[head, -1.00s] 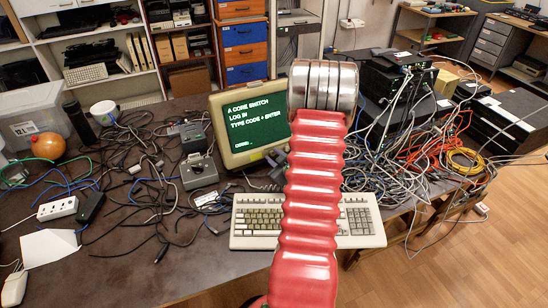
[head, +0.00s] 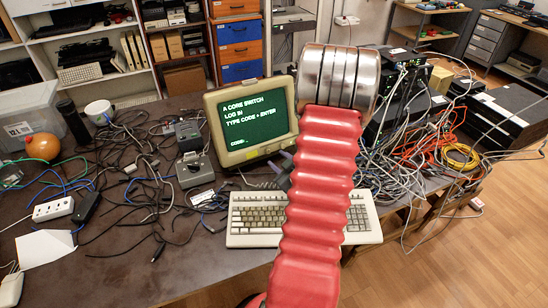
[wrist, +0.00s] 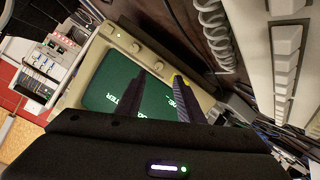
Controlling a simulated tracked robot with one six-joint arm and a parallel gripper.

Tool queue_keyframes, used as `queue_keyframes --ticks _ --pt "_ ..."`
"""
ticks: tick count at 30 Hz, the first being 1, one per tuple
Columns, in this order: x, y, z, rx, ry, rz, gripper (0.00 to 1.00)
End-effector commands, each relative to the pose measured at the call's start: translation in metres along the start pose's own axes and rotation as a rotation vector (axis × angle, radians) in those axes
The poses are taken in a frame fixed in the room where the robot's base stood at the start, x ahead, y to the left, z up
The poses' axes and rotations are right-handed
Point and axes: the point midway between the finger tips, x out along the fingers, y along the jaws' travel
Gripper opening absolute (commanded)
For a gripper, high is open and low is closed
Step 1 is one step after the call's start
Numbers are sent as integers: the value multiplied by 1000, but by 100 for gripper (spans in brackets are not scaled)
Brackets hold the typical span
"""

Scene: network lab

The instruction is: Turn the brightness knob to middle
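I cannot read which is the brightness knob or where each points. My gripper's two dark fingers (wrist: 157,76) are apart with nothing between them. Their tips show over the screen and bezel, near the near knob; contact cannot be told.
A beige keyboard (head: 255,235) lies in front of the monitor, and a coiled cord (wrist: 215,35) is beside it. A grey box device (head: 194,170) and tangled cables (head: 140,165) lie to the left. Stacked network gear (head: 400,85) and cables crowd the right.

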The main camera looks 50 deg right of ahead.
Motion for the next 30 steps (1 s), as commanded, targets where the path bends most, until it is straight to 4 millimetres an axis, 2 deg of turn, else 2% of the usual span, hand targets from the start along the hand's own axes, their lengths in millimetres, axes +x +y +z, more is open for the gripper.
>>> queue_keyframes --ticks 6,12,25,30 --pt "-37 0 0 0 -2 1 34" --pt "-57 0 0 0 -1 0 34" --pt "-60 -1 -1 -1 -1 -2 34" --pt "-57 -4 -11 -15 -19 -11 34"
